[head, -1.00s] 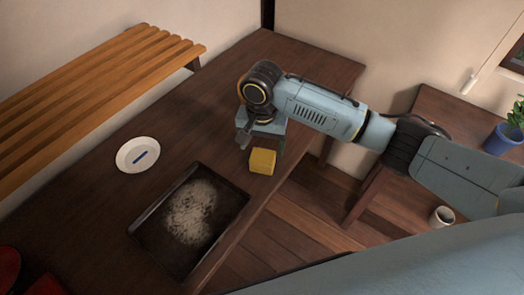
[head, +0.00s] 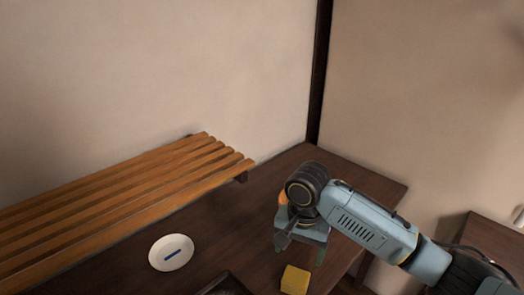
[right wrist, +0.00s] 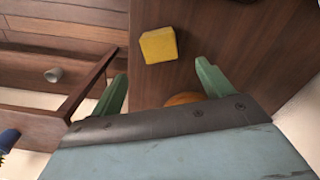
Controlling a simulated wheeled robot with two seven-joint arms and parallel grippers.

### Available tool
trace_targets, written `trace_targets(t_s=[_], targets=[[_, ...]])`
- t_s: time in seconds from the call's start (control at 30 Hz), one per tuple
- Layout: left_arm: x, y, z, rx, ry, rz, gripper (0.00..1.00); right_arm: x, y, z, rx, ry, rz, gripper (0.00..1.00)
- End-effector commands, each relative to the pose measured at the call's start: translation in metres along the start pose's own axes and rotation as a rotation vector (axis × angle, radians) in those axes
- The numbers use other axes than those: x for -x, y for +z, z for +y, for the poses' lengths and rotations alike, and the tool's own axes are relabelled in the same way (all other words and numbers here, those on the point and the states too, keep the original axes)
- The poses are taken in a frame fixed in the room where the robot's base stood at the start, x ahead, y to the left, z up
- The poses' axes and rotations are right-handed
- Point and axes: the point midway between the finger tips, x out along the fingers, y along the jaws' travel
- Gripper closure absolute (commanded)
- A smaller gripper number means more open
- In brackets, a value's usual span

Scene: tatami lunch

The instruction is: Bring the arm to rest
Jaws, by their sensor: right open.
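My right arm reaches in from the right in the head view, with its gripper (head: 302,248) over the dark wooden table (head: 245,215). The gripper is open, with nothing between its fingers. In the right wrist view its two green fingers (right wrist: 160,78) stand wide apart. A yellow block (head: 295,280) lies on the table just in front of the gripper, apart from it; it also shows beyond the fingertips in the right wrist view (right wrist: 158,46). A round orange thing (right wrist: 184,99) is mostly hidden by the gripper body. My left gripper is not in view.
A white plate (head: 158,262) with a blue strip on it lies on the table at left. A dark tray (head: 224,281) is cut off at the bottom edge. A slatted wooden bench (head: 120,205) stands behind. A grey cup (right wrist: 53,75) shows in the right wrist view.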

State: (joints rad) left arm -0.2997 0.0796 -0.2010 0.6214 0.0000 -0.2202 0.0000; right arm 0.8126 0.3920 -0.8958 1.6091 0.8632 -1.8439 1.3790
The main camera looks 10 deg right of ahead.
Motion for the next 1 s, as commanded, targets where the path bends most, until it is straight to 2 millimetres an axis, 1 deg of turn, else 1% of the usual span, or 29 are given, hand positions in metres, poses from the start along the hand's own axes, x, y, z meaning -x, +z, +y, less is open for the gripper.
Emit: trace_targets(t_s=[0.07, 0.13, 0.27, 0.3, 0.4, 0.47, 0.57, 0.67, 0.7, 0.9, 1.0], targets=[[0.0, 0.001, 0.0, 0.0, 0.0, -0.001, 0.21, -0.007, 0.009, -0.001, 0.032, -0.016, -0.008, 0.21], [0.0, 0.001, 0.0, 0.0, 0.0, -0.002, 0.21, -0.017, 0.023, -0.003, 0.087, -0.044, -0.016, 0.21], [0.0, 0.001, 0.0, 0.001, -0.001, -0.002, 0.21, -0.039, 0.059, -0.004, 0.23, -0.133, -0.022, 0.21], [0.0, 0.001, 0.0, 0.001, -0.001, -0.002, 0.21, -0.044, 0.069, -0.003, 0.273, -0.164, -0.017, 0.21], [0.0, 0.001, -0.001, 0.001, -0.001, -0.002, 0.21, -0.055, 0.092, 0.004, 0.364, -0.233, 0.008, 0.21], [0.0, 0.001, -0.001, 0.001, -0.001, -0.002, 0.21, -0.061, 0.105, 0.01, 0.409, -0.268, 0.029, 0.21], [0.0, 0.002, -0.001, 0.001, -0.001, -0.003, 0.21, -0.068, 0.121, 0.027, 0.468, -0.308, 0.073, 0.21], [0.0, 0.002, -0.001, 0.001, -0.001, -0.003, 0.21, -0.073, 0.135, 0.05, 0.514, -0.32, 0.127, 0.21], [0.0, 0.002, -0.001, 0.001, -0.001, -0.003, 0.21, -0.075, 0.139, 0.061, 0.53, -0.315, 0.15, 0.21], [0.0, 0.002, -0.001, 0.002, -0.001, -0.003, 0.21, -0.08, 0.154, 0.114, 0.588, -0.251, 0.235, 0.21], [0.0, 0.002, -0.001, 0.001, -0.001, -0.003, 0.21, -0.079, 0.159, 0.137, 0.611, -0.208, 0.263, 0.21]])
